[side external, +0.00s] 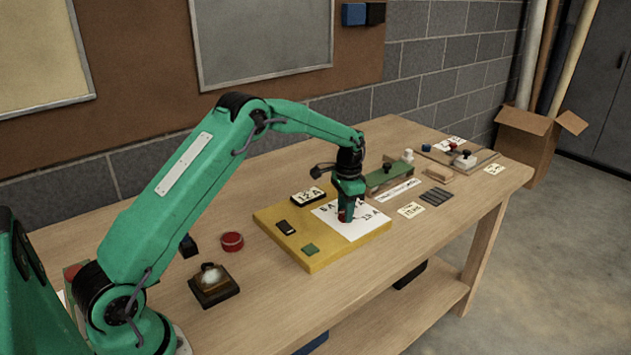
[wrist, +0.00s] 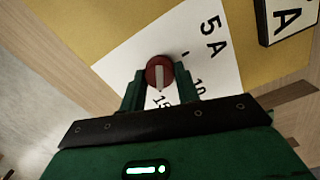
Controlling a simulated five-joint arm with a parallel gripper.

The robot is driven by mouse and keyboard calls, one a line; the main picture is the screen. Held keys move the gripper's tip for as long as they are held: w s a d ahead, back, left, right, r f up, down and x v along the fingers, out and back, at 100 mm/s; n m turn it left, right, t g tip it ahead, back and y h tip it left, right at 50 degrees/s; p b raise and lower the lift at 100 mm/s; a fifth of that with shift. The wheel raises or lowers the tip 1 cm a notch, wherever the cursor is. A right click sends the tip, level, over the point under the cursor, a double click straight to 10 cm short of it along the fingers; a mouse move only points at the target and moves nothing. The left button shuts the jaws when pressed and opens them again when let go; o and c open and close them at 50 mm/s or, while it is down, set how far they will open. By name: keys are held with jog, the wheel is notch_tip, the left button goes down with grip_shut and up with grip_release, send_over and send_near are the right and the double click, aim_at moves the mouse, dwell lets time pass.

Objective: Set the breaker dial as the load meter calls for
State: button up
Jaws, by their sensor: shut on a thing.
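The red breaker dial (wrist: 161,64) stands on a white card (wrist: 118,68) and has a white line on its top. In the wrist view this line runs from near the middle down towards the printed 15. The card also carries 5 A and 10 marks. My gripper (wrist: 161,84) is shut on the dial, one finger on each side; in the side external view it (side external: 345,218) points straight down at the card.
A black block (side external: 283,227) and a green square (side external: 309,249) lie on the board. A red round container (side external: 231,241) and a dark-based item (side external: 213,284) stand left of it. A green block (side external: 388,178) and several cards lie right. The front table edge is clear.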

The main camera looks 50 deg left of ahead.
jog(key=shift+a+f, duration=0.1)
jog(key=shift+a, duration=0.1)
dwell(0.3)
jog(key=o, duration=1)
jog(key=shift+c, duration=0.2)
jog(key=shift+d, duration=0.1)
jog(key=shift+r, duration=0.7)
notch_tip(320, 180, up, 6)
jog(key=shift+w+f, duration=0.1)
jog(key=shift+f, duration=0.05)
jog(key=shift+r, duration=0.4)
